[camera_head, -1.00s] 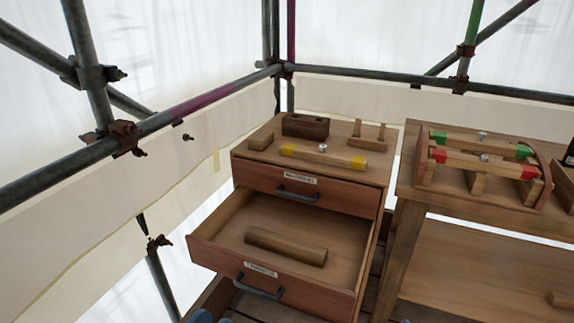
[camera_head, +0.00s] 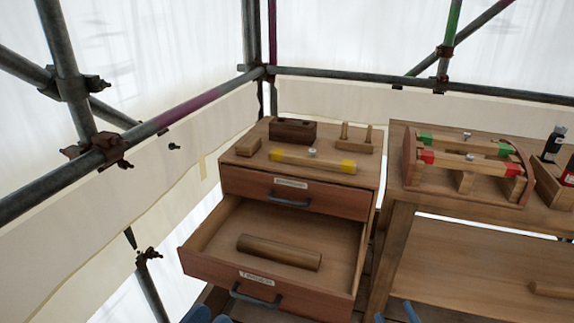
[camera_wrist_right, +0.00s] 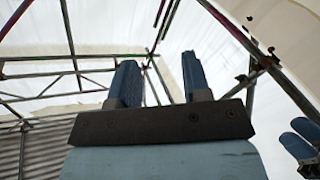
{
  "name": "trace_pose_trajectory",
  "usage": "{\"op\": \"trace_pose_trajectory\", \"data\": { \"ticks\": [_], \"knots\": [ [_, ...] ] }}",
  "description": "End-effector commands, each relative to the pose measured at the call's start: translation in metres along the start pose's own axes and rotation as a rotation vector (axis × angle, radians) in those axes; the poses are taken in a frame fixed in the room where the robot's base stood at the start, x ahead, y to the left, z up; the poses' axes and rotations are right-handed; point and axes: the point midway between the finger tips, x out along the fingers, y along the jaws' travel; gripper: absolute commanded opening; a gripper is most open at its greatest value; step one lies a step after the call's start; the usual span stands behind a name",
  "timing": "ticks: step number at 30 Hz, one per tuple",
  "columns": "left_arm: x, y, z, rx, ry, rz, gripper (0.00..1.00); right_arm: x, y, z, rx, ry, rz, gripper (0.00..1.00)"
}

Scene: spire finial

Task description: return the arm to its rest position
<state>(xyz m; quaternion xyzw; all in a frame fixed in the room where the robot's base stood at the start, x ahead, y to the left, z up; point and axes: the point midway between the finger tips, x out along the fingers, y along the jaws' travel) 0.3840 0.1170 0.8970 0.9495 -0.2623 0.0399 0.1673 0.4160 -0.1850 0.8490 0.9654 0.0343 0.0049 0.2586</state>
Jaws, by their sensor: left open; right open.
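My left gripper (camera_head: 208,316) shows only as blue fingertips at the bottom edge of the head view, below the open drawer. Its blue fingers also show at the right edge of the right wrist view (camera_wrist_right: 304,138). My right gripper (camera_head: 397,314) shows as two blue fingers apart at the bottom edge, in front of the workbench. In the right wrist view its fingers (camera_wrist_right: 160,82) point up, apart, with nothing between them. Both grippers are open and empty. Most of both arms is out of the head view.
A drawer chest (camera_head: 340,198) stands in the middle, its lower drawer (camera_head: 205,250) pulled out with a wooden cylinder (camera_head: 279,252) inside. A yellow-ended bar (camera_head: 312,160) lies on top. The workbench (camera_head: 400,190) at right bears a wooden fixture (camera_head: 465,165) and bottles (camera_head: 554,143). Scaffold poles (camera_head: 130,140) stand left.

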Motion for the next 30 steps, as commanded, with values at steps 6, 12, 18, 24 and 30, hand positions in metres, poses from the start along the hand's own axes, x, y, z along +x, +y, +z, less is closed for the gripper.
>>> {"op": "trace_pose_trajectory", "data": {
  "ticks": [6,12,18,24,30],
  "knots": [
    [0.004,0.002,-0.005,0.024,0.006,0.009,0.43,-0.002,0.005,-0.012,0.006,0.015,0.005,0.44],
    [-0.007,-0.017,0.031,0.060,-0.110,-0.066,0.43,-0.012,-0.015,0.018,0.114,-0.071,-0.083,0.44],
    [-0.043,-0.052,0.100,0.122,-0.346,-0.192,0.43,-0.038,-0.054,0.072,0.334,-0.237,-0.241,0.44],
    [-0.089,-0.077,0.157,0.164,-0.562,-0.283,0.43,-0.068,-0.085,0.111,0.529,-0.377,-0.360,0.44],
    [-0.088,-0.071,0.128,0.178,-0.592,-0.296,0.43,-0.071,-0.069,0.085,0.538,-0.400,-0.365,0.44]
  ]
}}
